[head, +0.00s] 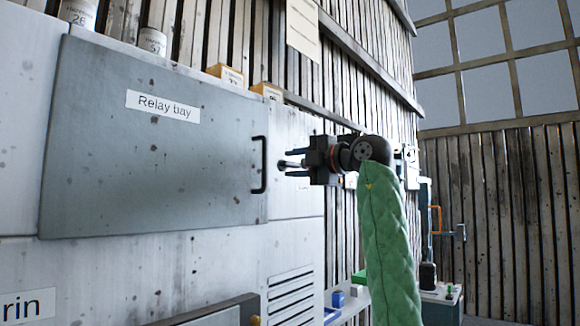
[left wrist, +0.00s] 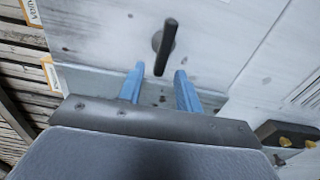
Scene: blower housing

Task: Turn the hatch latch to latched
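The grey hatch, labelled "Relay bay" (head: 200,180), lies against the white housing in the head view, with a black handle (head: 262,165) at its right edge. The latch (head: 287,163) is a small bar just right of that handle. In the left wrist view the latch (left wrist: 167,42) is a dark bar on a round base, ahead of the fingers. My left gripper (head: 296,163) is right of the hatch, pointing at the housing. Its blue fingers are apart (left wrist: 159,85), with the latch roughly in line with the gap. I cannot tell whether they touch it. My right gripper is out of view.
Labelled cans (head: 152,41) and yellow boxes (head: 228,74) stand on top of the housing. A vent (head: 291,298) is low on its front. A bench with small items (head: 440,293) stands at the right. Open space lies right of my arm.

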